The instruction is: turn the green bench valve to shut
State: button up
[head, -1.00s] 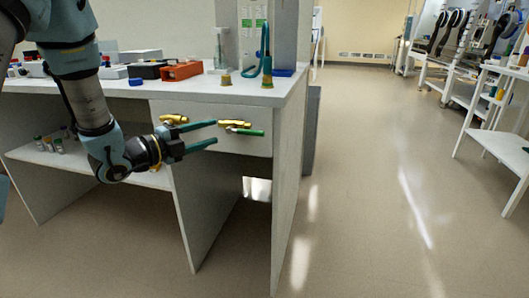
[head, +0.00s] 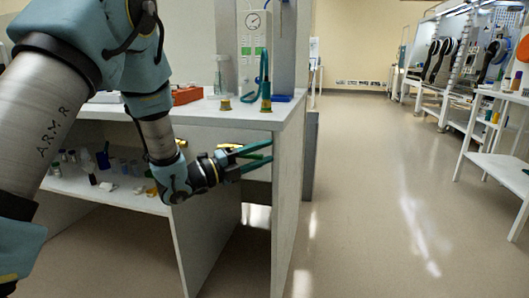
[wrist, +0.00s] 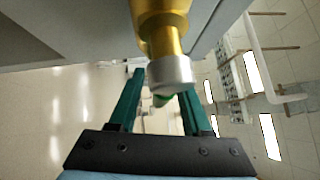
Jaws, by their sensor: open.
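The green bench valve sits on the front panel of the bench. In the wrist view its brass body (wrist: 160,25) comes down from the top, with a silver collar (wrist: 170,72) and part of the green handle (wrist: 162,99) below it. My gripper (head: 271,151) is open at the panel, its two teal fingers on either side of the valve. In the wrist view the gripper (wrist: 163,82) has the collar and handle between its fingers, with a gap on the left; contact on the right is unclear. In the head view the fingers mostly hide the valve.
Another brass fitting (head: 182,143) shows on the panel at left, partly behind my arm. The bench top (head: 245,117) holds an orange box (head: 187,95) and brass-based hose fittings. Several vials stand on the shelf below. The floor (head: 380,200) to the right is clear; a white cart stands at far right.

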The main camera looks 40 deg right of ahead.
jog(key=shift+d, duration=0.3)
jog(key=shift+c, duration=0.3)
grip_shut()
dwell(1.0)
